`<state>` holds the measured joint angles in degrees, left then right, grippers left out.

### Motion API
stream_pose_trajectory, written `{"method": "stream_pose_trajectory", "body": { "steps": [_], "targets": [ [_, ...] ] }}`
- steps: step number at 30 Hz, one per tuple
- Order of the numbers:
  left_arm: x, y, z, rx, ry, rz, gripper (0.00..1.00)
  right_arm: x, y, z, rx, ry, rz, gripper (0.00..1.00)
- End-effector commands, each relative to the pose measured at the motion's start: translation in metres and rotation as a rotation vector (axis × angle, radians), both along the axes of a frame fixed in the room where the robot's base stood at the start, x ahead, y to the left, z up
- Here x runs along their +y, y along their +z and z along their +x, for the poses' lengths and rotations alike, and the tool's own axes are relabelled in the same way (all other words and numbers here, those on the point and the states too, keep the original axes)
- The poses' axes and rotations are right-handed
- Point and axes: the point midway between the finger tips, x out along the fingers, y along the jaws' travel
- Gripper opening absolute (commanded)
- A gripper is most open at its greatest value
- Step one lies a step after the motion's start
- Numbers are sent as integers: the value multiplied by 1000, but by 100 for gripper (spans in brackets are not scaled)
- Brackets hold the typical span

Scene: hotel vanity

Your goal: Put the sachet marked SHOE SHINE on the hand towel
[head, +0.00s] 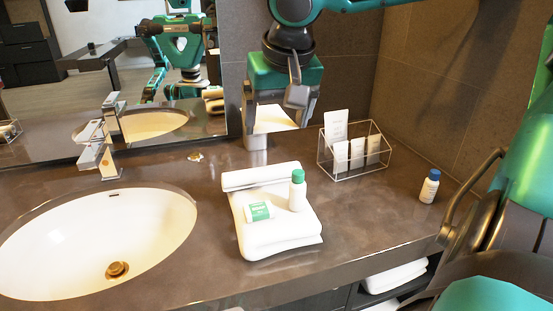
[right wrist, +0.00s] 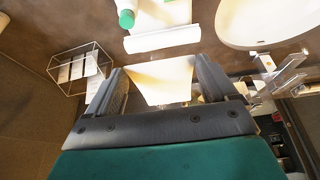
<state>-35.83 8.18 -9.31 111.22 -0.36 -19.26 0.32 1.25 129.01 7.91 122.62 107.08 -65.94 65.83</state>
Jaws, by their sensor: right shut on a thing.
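My right gripper (head: 275,112) hangs at the back of the counter, left of the wire basket, with its fingers pointing down. It is shut on a flat cream sachet (right wrist: 160,82), which shows between the fingers in the right wrist view. No print on it can be read, so I cannot tell if it is the SHOE SHINE one. The white hand towel (head: 276,236) lies folded on the counter, in front of the gripper and apart from it. On the towel stand a green-capped white bottle (head: 297,192) and a green-and-white item (head: 259,211) lying down. My left gripper is out of view.
A blue-capped bottle (head: 429,187) stands at right. The sink (head: 95,240) and tap (head: 108,150) are at left. The mirror is behind. The towel's front right is bare.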

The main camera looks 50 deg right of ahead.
Motion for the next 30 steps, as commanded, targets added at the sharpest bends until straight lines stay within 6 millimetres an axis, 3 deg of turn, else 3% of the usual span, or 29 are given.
{"method": "stream_pose_trajectory", "body": {
  "steps": [5, 12, 15, 30],
  "targets": [
    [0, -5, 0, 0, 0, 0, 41, 0, -15, 0, 1, 0, 0, 58],
    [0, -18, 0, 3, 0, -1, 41, 0, -57, -1, 4, 0, -1, 58],
    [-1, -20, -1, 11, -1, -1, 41, 0, -66, 0, 2, 1, -1, 58],
    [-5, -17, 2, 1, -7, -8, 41, 0, -74, 0, 0, 0, 0, 58]
  ]
}}
